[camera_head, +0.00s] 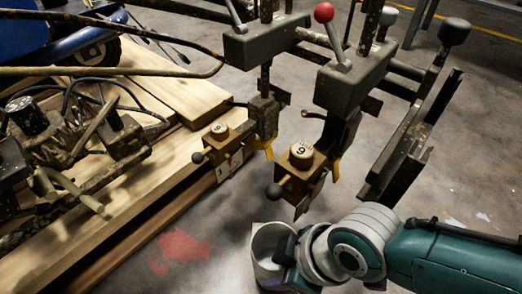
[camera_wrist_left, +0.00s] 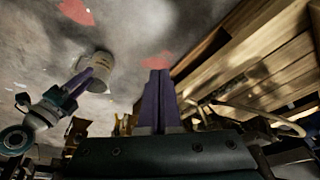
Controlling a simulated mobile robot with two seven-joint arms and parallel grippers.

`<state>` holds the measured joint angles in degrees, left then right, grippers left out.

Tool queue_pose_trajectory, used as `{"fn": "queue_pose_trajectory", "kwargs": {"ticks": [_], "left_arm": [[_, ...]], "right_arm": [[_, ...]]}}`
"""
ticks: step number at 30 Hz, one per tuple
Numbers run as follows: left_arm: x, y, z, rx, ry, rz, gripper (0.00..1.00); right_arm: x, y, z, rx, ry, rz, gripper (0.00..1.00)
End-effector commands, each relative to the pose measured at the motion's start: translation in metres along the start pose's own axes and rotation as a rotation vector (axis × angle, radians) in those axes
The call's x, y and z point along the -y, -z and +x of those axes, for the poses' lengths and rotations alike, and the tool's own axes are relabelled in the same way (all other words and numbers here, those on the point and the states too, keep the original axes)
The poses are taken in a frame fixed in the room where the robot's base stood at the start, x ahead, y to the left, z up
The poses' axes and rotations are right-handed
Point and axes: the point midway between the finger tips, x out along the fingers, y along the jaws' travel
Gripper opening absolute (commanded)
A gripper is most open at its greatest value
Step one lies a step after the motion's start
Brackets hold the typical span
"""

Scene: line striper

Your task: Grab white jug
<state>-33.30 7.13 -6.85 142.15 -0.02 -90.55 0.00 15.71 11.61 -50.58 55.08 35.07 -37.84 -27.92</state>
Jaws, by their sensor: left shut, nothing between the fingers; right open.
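The white jug (camera_head: 264,242) stands on the concrete floor at the lower middle of the head view. It also shows in the left wrist view (camera_wrist_left: 101,62), at the upper left. My right gripper (camera_head: 283,252) is open at the jug's right side and hides part of it. In the left wrist view its purple fingers (camera_wrist_left: 80,80) are right by the jug; I cannot tell whether they reach around it. My left gripper (camera_wrist_left: 159,98) is shut and empty, apart from the jug, and does not show in the head view.
The line striper's dark metal frame (camera_head: 350,85) with levers and number 9 block (camera_head: 301,152) stands just beyond the jug. Wooden planks (camera_head: 120,190) lie to the left. Red paint (camera_head: 183,246) marks the floor left of the jug, where floor is open.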

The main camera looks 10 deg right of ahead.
Motion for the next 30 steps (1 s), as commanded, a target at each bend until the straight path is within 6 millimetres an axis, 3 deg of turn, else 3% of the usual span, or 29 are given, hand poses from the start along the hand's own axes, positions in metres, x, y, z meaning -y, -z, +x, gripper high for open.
{"fn": "queue_pose_trajectory", "kwargs": {"ticks": [12,21,30], "left_arm": [[-0.002,-0.017,0.053,0.001,0.000,0.001,0.00],[-0.003,-0.017,0.052,0.000,-0.002,-0.002,0.00],[-0.005,-0.016,0.052,-0.001,-0.008,-0.009,0.00]], "right_arm": [[-0.004,-0.003,0.051,-0.001,0.000,0.000,0.42],[-0.004,-0.001,0.050,0.001,0.000,0.000,0.41],[-0.004,-0.001,0.050,0.001,0.000,0.000,0.07]]}}
